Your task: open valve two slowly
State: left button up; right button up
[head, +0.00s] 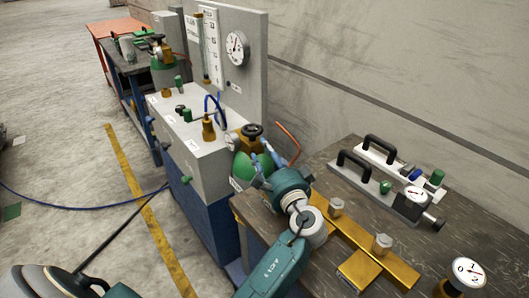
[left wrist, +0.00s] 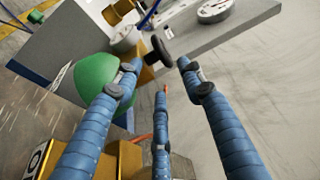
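A black handwheel valve (head: 252,130) sits on brass fittings above a green rounded vessel (head: 252,166), beside the grey-white box. In the left wrist view the black handwheel (left wrist: 159,51) shows just beyond my fingertips, with the green vessel (left wrist: 97,75) at left. No readable number marks this wheel as valve two. My left gripper (head: 262,166) has blue-wrapped fingers spread apart near the green vessel and the wheel. In the left wrist view my left gripper (left wrist: 159,66) is open and empty, and the wheel lies between its tips in the picture. Contact cannot be told.
A grey-white box (head: 215,150) with knobs and a backboard gauge (head: 237,48) stands left of the wheel. The dark table (head: 330,210) holds a yellow bracket (head: 350,240), black-handled devices and a dial (head: 467,272). An orange tube (head: 288,141) rises behind the gripper.

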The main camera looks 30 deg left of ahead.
dwell(0.5)
pick_arm(q)
jog(key=m+t+h, duration=0.6)
jog(key=m+h, duration=0.3)
jog(key=h, duration=0.3)
send_near(252, 132)
jog(key=w+a+f, duration=0.1)
jog(key=w+f, duration=0.1)
jog(key=w, duration=0.3)
jog(key=w+p, duration=0.1)
jog(key=w, duration=0.1)
jog(key=w+a+p, duration=0.1)
jog(key=w, duration=0.2)
jog(key=shift+w+a+r, duration=0.1)
jog(key=shift+w+r, duration=0.15)
jog(key=shift+w, duration=0.05)
jog(key=shift+w+f, duration=0.1)
jog(key=shift+w, duration=0.6)
